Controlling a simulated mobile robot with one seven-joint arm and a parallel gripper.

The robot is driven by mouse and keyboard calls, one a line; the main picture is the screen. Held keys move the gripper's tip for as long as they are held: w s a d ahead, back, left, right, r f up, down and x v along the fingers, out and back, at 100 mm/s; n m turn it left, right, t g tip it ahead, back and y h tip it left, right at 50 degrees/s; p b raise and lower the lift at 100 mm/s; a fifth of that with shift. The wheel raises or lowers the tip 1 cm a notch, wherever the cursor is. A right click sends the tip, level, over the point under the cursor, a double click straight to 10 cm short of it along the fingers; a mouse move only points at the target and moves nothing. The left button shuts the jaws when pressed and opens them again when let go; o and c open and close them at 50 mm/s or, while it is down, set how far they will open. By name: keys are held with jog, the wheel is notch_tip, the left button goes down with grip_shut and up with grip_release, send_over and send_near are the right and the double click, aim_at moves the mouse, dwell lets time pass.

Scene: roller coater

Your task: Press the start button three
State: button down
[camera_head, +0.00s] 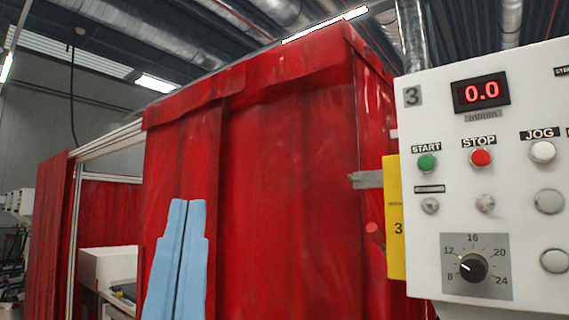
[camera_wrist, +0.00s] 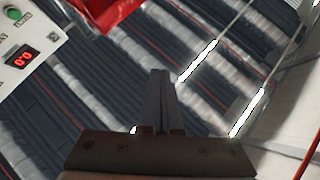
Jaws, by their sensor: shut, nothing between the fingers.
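The control panel (camera_head: 420,120) is white, carries the number 3 and stands at the right in the head view. Its green start button (camera_head: 427,163) sits at the panel's left, under a START label. The start button also shows at the top left corner of the wrist view (camera_wrist: 14,14). The red display (camera_head: 481,92) reads 0.0. My gripper (camera_head: 179,203) has pale blue fingers in the head view, shut and empty, well to the left of the panel and below the button's height. Its fingers also show in the wrist view (camera_wrist: 160,75).
A red stop button (camera_head: 481,157) and a white jog button (camera_head: 542,152) sit right of the start button. A black dial (camera_head: 473,267) is lower down. A yellow plate (camera_head: 395,220) juts from the panel's left edge. Red curtains (camera_head: 285,170) hang behind my gripper.

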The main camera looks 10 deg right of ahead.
jog(key=w+d+r+m+g+h+p, duration=0.45)
jog(key=d+r+m+g+h, duration=0.4)
jog(key=m+h, duration=0.55)
jog(key=d+m+g+p, duration=0.2)
jog(key=d+m+g, duration=0.5)
jog(key=d+m, duration=0.3)
jog(key=m, duration=0.3)
jog(key=shift+d+m+g+p, duration=0.25)
jog(key=shift+m+g+p, duration=0.05)
jog(key=shift+m+g, duration=0.1)
jog(key=shift+w+r, duration=0.1)
jog(key=shift+w, duration=0.05)
